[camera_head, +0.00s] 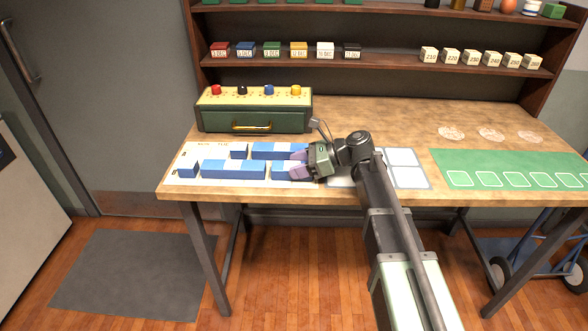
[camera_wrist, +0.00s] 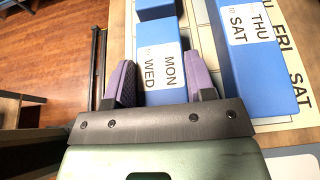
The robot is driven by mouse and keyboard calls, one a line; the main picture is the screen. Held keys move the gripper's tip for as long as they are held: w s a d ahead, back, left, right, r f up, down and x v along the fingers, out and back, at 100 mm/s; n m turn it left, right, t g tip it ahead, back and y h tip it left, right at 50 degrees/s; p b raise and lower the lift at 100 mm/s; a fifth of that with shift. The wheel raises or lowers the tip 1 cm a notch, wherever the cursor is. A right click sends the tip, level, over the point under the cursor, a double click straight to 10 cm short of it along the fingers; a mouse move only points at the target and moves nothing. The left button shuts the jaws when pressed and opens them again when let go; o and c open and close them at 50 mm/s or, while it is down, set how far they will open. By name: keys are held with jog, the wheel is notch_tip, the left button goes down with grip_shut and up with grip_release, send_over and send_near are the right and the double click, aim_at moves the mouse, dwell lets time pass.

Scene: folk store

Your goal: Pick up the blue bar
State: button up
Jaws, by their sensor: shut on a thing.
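My gripper (camera_head: 297,164) points left over the table, with its purple finger pads low among the blue bars. In the wrist view the gripper (camera_wrist: 160,64) has its two pads on either side of a blue bar (camera_wrist: 160,50) with a white label reading MON and WED. It is shut on this bar, which in the head view (camera_head: 281,171) is partly hidden by the fingers. Behind it lies another blue bar (camera_wrist: 260,75), labelled THU and SAT, also seen in the head view (camera_head: 268,150). A long blue bar (camera_head: 222,170) lies to its left.
Two short blue blocks (camera_head: 188,168) (camera_head: 238,151) lie on the white calendar sheet (camera_head: 208,154). A green box with coloured knobs (camera_head: 255,115) stands behind. A green mat (camera_head: 480,162) lies at right. Labelled blocks line the shelf (camera_head: 385,63). Bare wood shows at back centre.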

jog(key=shift+r, duration=0.1)
notch_tip(320, 180, up, 20)
jog(key=p, duration=2)
